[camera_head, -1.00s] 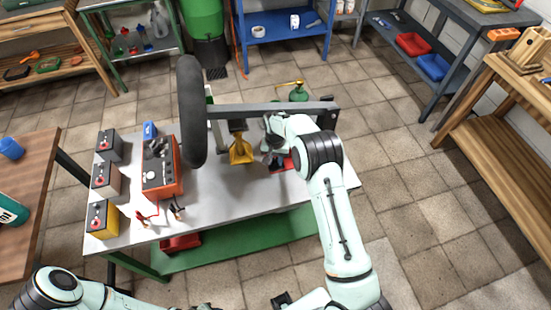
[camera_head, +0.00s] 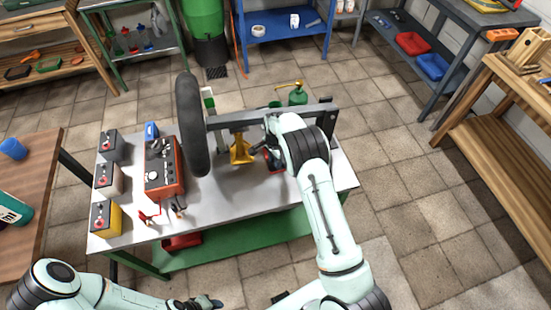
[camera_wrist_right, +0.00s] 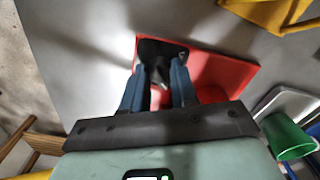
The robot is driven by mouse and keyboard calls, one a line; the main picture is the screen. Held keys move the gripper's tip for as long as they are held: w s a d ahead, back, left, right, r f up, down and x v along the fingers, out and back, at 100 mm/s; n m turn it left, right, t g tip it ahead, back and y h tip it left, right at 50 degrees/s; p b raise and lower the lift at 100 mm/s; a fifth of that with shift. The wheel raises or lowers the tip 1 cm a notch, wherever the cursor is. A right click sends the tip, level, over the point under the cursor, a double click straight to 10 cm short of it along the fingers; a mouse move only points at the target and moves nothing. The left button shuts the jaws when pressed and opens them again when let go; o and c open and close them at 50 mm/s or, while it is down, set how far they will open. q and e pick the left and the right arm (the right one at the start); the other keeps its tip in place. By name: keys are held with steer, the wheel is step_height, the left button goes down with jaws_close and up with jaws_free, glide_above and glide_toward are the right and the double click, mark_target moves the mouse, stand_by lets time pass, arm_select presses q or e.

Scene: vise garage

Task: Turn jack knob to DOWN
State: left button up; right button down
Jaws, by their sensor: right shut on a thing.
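A red unit (camera_wrist_right: 215,72) with a black knob (camera_wrist_right: 160,50) lies on the pale table top. My right gripper (camera_wrist_right: 158,85) has its two blue fingers on either side of the knob and is shut on it. In the head view my right gripper (camera_head: 270,155) is low at the table's right part, mostly hidden by its arm, and the knob is hidden. A grey beam (camera_head: 228,121) with a black wheel (camera_head: 190,125) spans above a yellow jack stand (camera_head: 240,149). My left gripper (camera_head: 207,303) is at the bottom edge, its jaws unclear.
An orange charger box (camera_head: 162,167) with cables and several batteries (camera_head: 105,218) stand on the left of the table (camera_head: 225,195). A green oil can (camera_head: 298,95) stands at the back. A green cup (camera_wrist_right: 290,138) is right of my right gripper. Floor to the right is clear.

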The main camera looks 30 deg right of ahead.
stand_by(0.4)
steer(key=c, duration=0.9)
jaws_free()
steer(key=shift+o, duration=0.2)
steer(key=shift+r, duration=0.1)
step_height(320, 180, up, 13)
